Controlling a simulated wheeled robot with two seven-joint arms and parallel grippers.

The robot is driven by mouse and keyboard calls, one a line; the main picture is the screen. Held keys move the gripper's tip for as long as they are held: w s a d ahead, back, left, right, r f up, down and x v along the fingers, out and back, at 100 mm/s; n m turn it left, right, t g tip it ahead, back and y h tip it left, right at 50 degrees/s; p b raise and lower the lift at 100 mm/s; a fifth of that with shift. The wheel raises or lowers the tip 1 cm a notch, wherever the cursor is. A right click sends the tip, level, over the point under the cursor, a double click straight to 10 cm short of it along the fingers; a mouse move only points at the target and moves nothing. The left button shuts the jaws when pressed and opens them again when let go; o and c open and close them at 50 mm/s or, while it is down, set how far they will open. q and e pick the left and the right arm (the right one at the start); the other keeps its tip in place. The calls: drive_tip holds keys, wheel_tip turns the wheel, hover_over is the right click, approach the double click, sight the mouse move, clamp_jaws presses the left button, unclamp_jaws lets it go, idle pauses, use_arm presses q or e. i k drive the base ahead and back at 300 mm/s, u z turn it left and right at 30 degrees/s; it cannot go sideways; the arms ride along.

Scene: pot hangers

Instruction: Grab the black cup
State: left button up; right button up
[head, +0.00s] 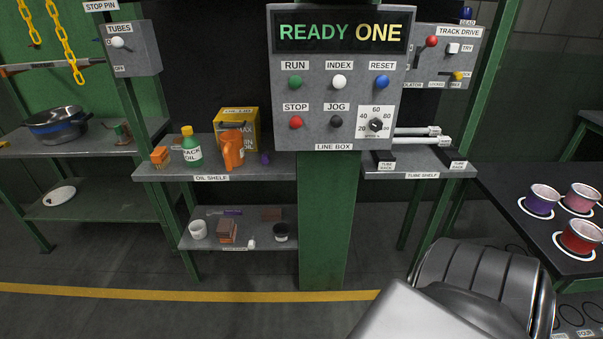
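A small dark cup, black on the outside (281,232), stands on the lower shelf (262,243) under the oil shelf, near its right end. It is small in view, and its inside looks pale. A silver part of my arm fills the bottom right of the head view, well to the right of the cup and nearer to me. No gripper fingers show, so neither gripper is in view.
A white cup (198,231) and brown blocks (227,231) share the lower shelf. The oil shelf (250,173) above holds a green bottle (191,149) and an orange jug (232,150). A green post (327,220) stands just right. Coloured cups stand on a dark table (510,195).

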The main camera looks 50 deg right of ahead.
sight(281, 231)
drive_tip(key=z, duration=1)
